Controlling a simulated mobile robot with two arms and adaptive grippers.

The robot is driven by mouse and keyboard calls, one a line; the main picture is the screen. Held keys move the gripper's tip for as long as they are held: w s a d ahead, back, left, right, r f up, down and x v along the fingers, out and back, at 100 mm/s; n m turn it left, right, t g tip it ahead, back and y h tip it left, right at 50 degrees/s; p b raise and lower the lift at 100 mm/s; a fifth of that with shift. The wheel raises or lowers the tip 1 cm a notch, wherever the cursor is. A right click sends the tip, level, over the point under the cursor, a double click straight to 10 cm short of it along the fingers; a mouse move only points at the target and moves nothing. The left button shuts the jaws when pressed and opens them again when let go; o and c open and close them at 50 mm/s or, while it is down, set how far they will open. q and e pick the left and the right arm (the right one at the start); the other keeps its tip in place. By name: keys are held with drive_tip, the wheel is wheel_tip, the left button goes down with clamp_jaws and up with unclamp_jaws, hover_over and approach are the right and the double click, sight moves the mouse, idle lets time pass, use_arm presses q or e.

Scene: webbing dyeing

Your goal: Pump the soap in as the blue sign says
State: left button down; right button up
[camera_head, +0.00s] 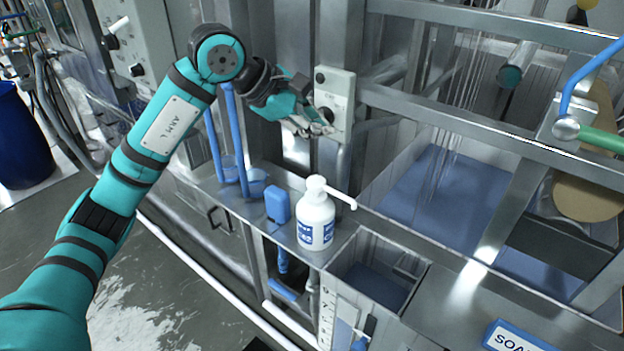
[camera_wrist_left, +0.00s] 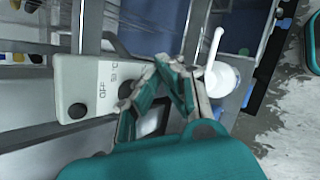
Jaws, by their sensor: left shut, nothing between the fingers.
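The white soap pump bottle (camera_head: 316,222) stands upright on the metal ledge, with blue labels and a long white spout pointing right. It also shows in the left wrist view (camera_wrist_left: 222,80), beside the fingers. My left gripper (camera_head: 318,128) is shut and empty, above and behind the bottle, in front of a pale switch box (camera_head: 341,90). Its fingertips show in the left wrist view (camera_wrist_left: 176,72). I cannot tell whether they touch the box. My right gripper is out of view.
A small open metal basin (camera_head: 377,272) lies right of the bottle, below the spout side. A larger bath with blue liquid (camera_head: 440,190) lies behind, below metal rails.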

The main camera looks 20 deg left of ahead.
use_arm(q)
drive_tip(key=shift+f+b, duration=0.55)
drive_tip(key=shift+f, duration=0.3)
drive_tip(key=b, duration=0.4)
hover_over(318, 183)
wheel_tip(318, 183, down, 6)
drive_tip(key=shift+f+b, duration=0.45)
drive_tip(key=shift+f, duration=0.15)
drive_tip(key=shift+r, duration=0.1)
drive_tip(key=shift+f+b, duration=0.45)
